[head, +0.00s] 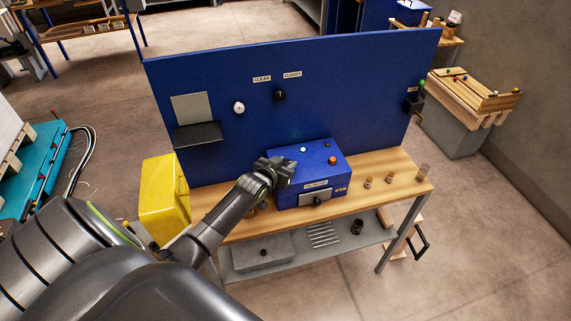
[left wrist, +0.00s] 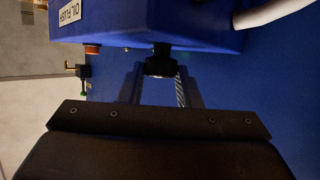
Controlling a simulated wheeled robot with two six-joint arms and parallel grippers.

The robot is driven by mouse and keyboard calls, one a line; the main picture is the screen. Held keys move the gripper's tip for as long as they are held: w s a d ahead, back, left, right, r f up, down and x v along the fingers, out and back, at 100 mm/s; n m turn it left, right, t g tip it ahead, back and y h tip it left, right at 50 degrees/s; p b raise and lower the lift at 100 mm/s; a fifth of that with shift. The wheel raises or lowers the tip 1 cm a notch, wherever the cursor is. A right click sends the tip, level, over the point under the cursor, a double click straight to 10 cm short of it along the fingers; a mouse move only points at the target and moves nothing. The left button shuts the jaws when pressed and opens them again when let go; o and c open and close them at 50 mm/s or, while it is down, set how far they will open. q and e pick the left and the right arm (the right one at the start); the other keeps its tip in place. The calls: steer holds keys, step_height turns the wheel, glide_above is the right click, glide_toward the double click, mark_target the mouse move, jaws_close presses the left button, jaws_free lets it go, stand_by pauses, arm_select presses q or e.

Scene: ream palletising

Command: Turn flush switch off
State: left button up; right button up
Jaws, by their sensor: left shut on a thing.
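A blue box (head: 318,160) with a light front label, a pale green lamp and an orange button stands on the wooden bench. My left gripper (head: 284,170) is at the box's left side in the head view. In the left wrist view, the box (left wrist: 215,25) carries a label reading "OIL FLUSH" (left wrist: 70,12), and a black switch knob (left wrist: 158,62) sticks out from it. The fingertips of my left gripper (left wrist: 158,80) lie on both sides of this knob and are shut on it. The gripper hides the knob in the head view. Which way the switch is turned cannot be told. My right gripper is not in view.
A blue back panel (head: 340,75) rises behind the bench (head: 385,180), with a white knob (head: 239,108) and a black knob (head: 280,95). A yellow bin (head: 163,200) stands at the left. Small cylinders stand on the bench's right part. A grey lower shelf (head: 300,262) holds rods.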

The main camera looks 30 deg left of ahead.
arm_select(q)
steer(key=shift+d+n+y, duration=0.1)
steer(key=shift+n+y, duration=0.2)
steer(key=shift+y, duration=0.2)
steer(key=shift+d+f+n+y+b, duration=0.1)
steer(key=shift+n+y+b, duration=0.25)
steer(key=shift+n+y, duration=0.2)
steer(key=shift+w+f+n+g+y+b, duration=0.1)
steer(key=shift+n+g+y+b, duration=0.3)
steer(key=shift+n+y+b, duration=0.35)
steer(key=n+g+y+b, duration=0.3)
steer(key=n+g+b, duration=0.1)
steer(key=b, duration=0.2)
steer(key=w+n+g+y+b, duration=0.1)
steer(key=n+g+y+b, duration=0.1)
steer(key=n+g+b, duration=0.2)
steer(key=d+n+g+y+b, duration=0.1)
steer(key=n+g+y+b, duration=0.2)
steer(key=b, duration=0.6)
steer(key=shift+w+f+n+g+y+b, duration=0.15)
steer(key=shift+n+g+y+b, duration=0.2)
steer(key=shift+n, duration=0.75)
steer(key=shift+r+n+g+b, duration=0.2)
steer(key=shift+n+g+b, duration=0.6)
steer(key=shift+g+b, duration=0.3)
steer(key=o, duration=1)
steer(key=shift+c, duration=0.2)
steer(key=shift+r, duration=0.1)
